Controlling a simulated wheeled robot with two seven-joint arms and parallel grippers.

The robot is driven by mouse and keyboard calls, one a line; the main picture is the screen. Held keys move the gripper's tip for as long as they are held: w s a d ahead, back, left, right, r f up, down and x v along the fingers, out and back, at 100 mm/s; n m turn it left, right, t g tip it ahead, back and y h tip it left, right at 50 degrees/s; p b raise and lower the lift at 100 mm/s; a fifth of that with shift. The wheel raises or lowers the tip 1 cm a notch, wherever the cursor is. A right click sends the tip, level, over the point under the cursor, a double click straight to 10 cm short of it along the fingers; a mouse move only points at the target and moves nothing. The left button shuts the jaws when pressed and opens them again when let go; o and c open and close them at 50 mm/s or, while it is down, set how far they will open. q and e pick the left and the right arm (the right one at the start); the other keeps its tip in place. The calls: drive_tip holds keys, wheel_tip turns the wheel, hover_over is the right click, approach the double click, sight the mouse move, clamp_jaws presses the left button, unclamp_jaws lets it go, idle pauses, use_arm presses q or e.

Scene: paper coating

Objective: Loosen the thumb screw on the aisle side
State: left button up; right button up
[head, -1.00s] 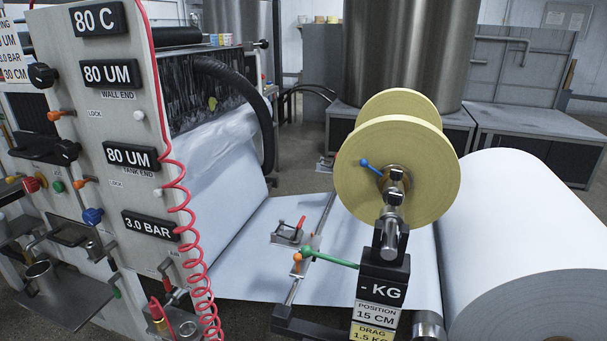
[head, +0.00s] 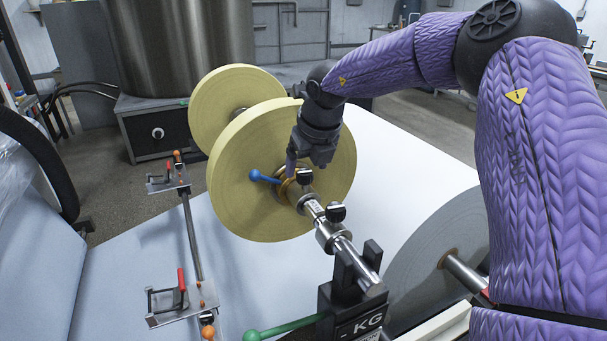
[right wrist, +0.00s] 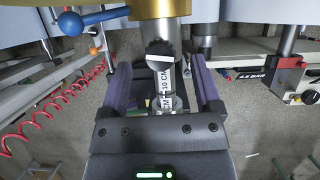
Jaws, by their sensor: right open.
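Two black thumb screws sit on the silver shaft in front of the yellow reel (head: 235,195). One thumb screw (head: 304,176) is beside the brass collar at the reel; the other (head: 336,212) is on a collar farther out. My right gripper (head: 300,165) is open at the reel's near face, just above the inner screw. In the right wrist view, the inner screw's black-and-silver head (right wrist: 160,54) shows between the spread purple fingers of my right gripper (right wrist: 161,68), apparently apart from both. Which screw counts as aisle side is not marked. My left gripper is out of view.
A blue-knobbed lever (head: 263,177) sticks out from the reel hub, close left of my right gripper. A black bracket marked KG (head: 350,300) holds the shaft. Clamps with red handles (head: 181,300) stand left.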

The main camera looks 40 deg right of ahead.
drive_tip(key=shift+x, duration=0.9)
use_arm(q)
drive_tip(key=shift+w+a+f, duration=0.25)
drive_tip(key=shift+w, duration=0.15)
use_arm(e)
clamp_jaws()
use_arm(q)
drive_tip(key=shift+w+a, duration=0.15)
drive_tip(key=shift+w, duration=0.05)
